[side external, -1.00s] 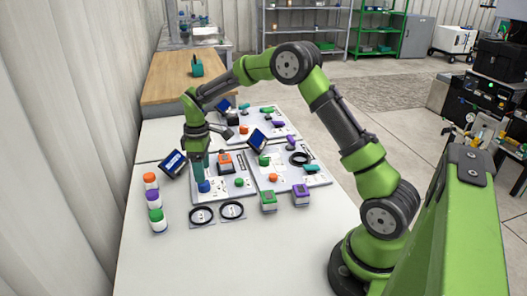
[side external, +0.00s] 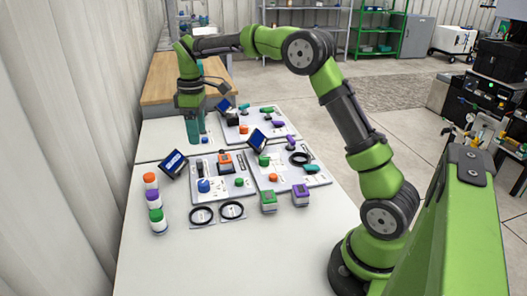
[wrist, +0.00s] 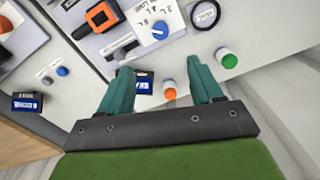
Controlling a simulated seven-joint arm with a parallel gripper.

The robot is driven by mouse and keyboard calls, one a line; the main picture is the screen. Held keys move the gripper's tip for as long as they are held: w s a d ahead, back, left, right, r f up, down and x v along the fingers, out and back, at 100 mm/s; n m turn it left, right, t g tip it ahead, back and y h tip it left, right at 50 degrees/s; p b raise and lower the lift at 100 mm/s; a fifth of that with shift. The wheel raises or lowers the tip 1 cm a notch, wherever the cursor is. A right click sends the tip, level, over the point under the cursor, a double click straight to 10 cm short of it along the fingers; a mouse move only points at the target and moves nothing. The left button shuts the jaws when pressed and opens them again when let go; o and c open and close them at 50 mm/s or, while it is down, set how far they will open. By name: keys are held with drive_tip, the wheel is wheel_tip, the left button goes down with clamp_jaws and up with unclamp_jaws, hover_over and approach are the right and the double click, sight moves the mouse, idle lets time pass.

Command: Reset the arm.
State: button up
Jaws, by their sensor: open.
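My green arm holds my gripper (side external: 194,126), with teal fingers pointing down, above the white table beyond the left small screen. In the wrist view the teal fingers (wrist: 163,88) are spread apart with nothing held between them. Below them are a panel with a blue knob (wrist: 158,28), an orange-capped bottle (wrist: 169,90) and a green-capped bottle (wrist: 227,58). In the side view the blue knob (side external: 203,185) stands free on the near left panel.
Panels with knobs, valves and small screens (side external: 174,163) cover the middle of the white table (side external: 150,265). Capped bottles (side external: 154,200) stand at left, green and purple blocks (side external: 268,200) in front. A wooden table (side external: 160,98) lies behind. The near table is clear.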

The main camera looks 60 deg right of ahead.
drive_tip(key=s+a+r+m+t, duration=0.1)
drive_tip(key=s+a+m+t, duration=0.1)
drive_tip(key=s, duration=0.6)
drive_tip(key=s+a+r+m+t+y, duration=0.1)
drive_tip(key=s+a+r+m+t, duration=0.1)
drive_tip(key=s, duration=0.7)
drive_tip(key=s+a+r+m+t, duration=0.2)
drive_tip(key=s+a+m, duration=0.3)
drive_tip(key=s, duration=0.4)
drive_tip(key=shift+s+r+m+t+y, duration=0.2)
drive_tip(key=shift+m+t+y, duration=0.15)
drive_tip(key=shift+t, duration=0.35)
